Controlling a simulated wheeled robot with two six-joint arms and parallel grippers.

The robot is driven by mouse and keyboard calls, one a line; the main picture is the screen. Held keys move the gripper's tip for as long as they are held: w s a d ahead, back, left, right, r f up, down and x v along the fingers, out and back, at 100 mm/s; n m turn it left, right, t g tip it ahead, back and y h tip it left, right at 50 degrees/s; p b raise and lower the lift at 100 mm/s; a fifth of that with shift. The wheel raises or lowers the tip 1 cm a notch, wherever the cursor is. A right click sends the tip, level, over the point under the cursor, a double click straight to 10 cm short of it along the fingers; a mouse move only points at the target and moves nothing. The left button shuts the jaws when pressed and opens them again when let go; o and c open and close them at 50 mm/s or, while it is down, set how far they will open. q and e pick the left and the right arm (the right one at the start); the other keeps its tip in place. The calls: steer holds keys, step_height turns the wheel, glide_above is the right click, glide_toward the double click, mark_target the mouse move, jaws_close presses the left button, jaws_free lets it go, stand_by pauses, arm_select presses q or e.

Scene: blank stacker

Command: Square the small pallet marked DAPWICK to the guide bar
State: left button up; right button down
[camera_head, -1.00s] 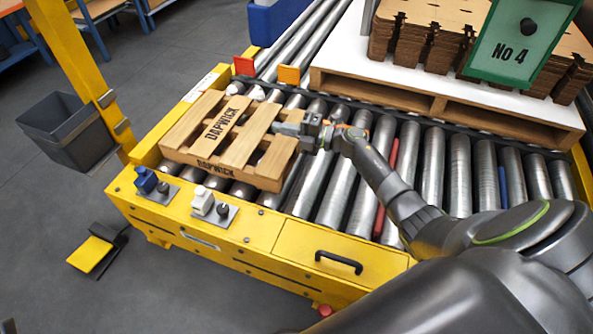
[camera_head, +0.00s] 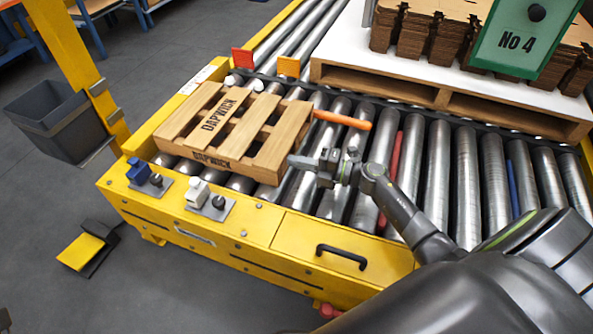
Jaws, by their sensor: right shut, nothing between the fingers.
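The small wooden pallet marked DAPWICK (camera_head: 218,117) lies flat on the rollers at the left end of the conveyor. Its left side runs close along the yellow side rail (camera_head: 137,141), which looks like the guide bar. The two look nearly parallel; I cannot tell whether they touch. My right gripper (camera_head: 292,161) is shut and empty, just off the pallet's right side near its front corner. Contact is not clear. My left gripper is not in view.
An orange bar (camera_head: 342,120) sticks out at the pallet's right side. A large white-topped pallet (camera_head: 345,50) with stacked brown blanks and a No 4 sign (camera_head: 523,45) stands behind. Bare rollers lie to the right.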

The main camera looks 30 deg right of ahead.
steer(key=shift+f+b, duration=0.3)
steer(key=shift+f, duration=0.65)
steer(key=shift+w+f, duration=0.1)
steer(key=shift+w, duration=0.05)
steer(key=shift+w+b, duration=0.3)
steer(key=shift+w, duration=0.05)
steer(key=shift+r, duration=0.2)
steer(key=shift+w, duration=0.1)
steer(key=shift+w, duration=0.75)
